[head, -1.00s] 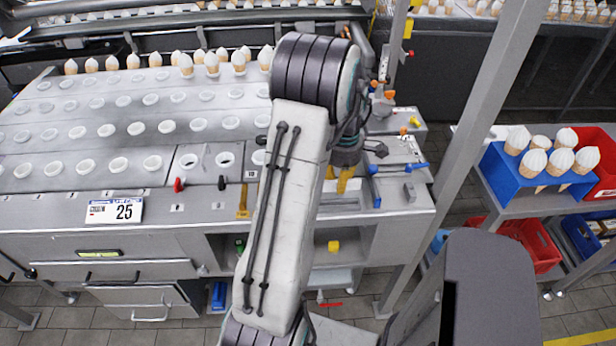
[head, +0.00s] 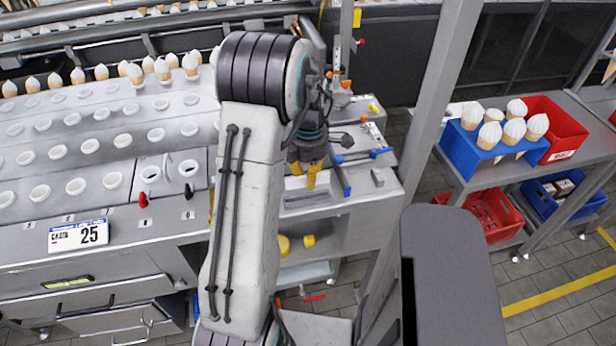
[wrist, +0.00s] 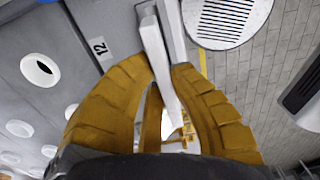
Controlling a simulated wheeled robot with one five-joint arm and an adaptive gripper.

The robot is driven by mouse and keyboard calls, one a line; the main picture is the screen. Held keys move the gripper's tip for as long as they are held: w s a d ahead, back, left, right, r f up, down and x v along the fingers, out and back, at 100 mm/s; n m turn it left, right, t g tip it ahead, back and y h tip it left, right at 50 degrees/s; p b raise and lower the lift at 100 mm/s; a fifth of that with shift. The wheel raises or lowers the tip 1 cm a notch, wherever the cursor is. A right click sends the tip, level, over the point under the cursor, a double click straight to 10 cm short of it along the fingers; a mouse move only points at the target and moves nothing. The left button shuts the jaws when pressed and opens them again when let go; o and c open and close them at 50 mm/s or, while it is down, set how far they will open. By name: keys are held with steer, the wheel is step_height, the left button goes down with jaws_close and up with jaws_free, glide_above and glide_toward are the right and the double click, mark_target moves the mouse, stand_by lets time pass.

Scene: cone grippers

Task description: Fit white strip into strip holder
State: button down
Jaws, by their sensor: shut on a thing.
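My gripper (head: 306,172) hangs over the right end of the grey counter in the head view, its yellow fingers pointing down. In the wrist view, my gripper (wrist: 158,72) has its two ribbed yellow fingers closed on a long white strip (wrist: 153,45). The strip runs from the top middle down between the fingers. A second pale, narrow bar lies close along the strip's right side; I cannot tell whether they touch or whether this bar is the strip holder. The strip cannot be made out in the head view.
Blue-handled tools (head: 365,156) lie right of my gripper. A metal post (head: 435,110) stands further right. A blue cone rack (head: 490,150) and red bin (head: 555,130) sit on the right shelf.

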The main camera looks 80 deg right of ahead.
mark_target(308, 200)
steer(key=shift+f, duration=0.15)
steer(key=shift+f+b, duration=2)
steer(key=shift+f, duration=0.05)
steer(key=shift+f+b, duration=0.75)
steer(key=shift+b, duration=0.25)
stand_by(2.1)
steer(key=c, duration=1.2)
jaws_free()
steer(key=shift+c, duration=0.2)
steer(key=shift+r, duration=0.1)
step_height(308, 200, up, 12)
steer(key=shift+d, duration=0.1)
